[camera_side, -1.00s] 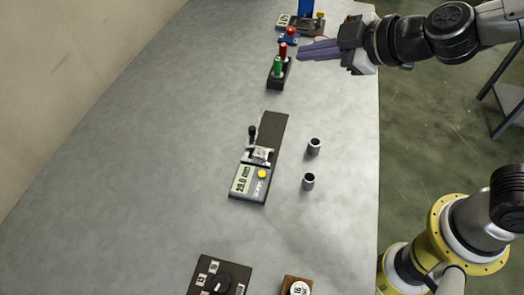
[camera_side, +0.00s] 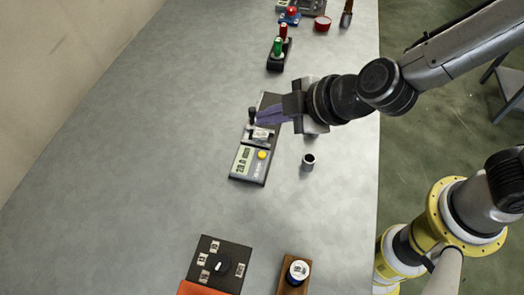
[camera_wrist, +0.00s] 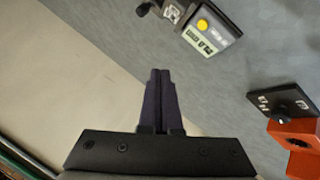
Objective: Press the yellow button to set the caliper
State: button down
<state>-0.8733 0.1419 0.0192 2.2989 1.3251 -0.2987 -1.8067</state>
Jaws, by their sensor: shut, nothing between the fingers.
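The digital caliper (camera_side: 246,166) lies on the grey table, with its display facing up and its dark beam reaching away from the camera. Its round yellow button (camera_side: 262,155) sits beside the display. The button also shows near the top of the wrist view (camera_wrist: 202,24). My gripper (camera_side: 259,117) has its purple fingers together over the caliper's beam, beyond the button in the side view. In the wrist view the shut fingers (camera_wrist: 160,72) are apart from the button, which lies up and to the right. The fingers hide part of the beam.
A small metal cylinder (camera_side: 308,162) stands right of the caliper. A rack with green and red pieces (camera_side: 277,56) is farther back. A dial panel (camera_side: 219,264) and a wooden block with a round white-topped piece (camera_side: 297,273) are at the front. The table's left side is clear.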

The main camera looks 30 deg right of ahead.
jog(key=shift+f, duration=4.35)
jog(key=shift+f, duration=0.1)
jog(key=shift+f, duration=0.3)
jog(key=shift+f, duration=0.4)
jog(key=shift+r, duration=0.8)
jog(key=shift+r, duration=0.1)
jog(key=shift+r, duration=2.4)
jog(key=shift+d, duration=0.1)
